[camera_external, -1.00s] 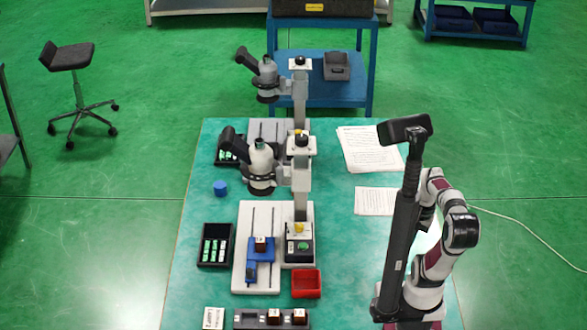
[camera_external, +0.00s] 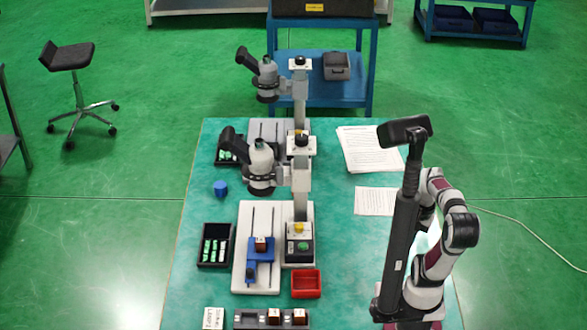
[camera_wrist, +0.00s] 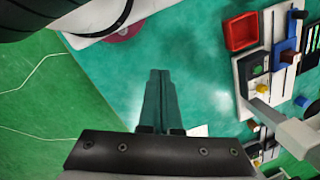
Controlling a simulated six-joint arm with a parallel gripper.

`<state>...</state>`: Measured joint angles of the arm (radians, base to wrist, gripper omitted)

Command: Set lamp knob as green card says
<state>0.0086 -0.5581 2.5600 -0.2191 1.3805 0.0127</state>
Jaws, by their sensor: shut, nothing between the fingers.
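A yellow knob (camera_external: 299,228) sits at the foot of the near microscope's column, behind a dark box with a green button (camera_external: 303,246). The yellow knob also shows in the wrist view (camera_wrist: 262,88). Which way it is turned is too small to tell. I cannot make out a green card. A small white card (camera_external: 214,318) with dark print lies at the table's front left; its print is not clearly readable. My gripper (camera_wrist: 160,73) is shut and empty above bare table, well to one side of the microscope. I cannot make it out in the external view.
Near microscope (camera_external: 260,165) and a second one behind it stand on the green table. Paper sheets (camera_external: 376,201) lie right; bare table lies between.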

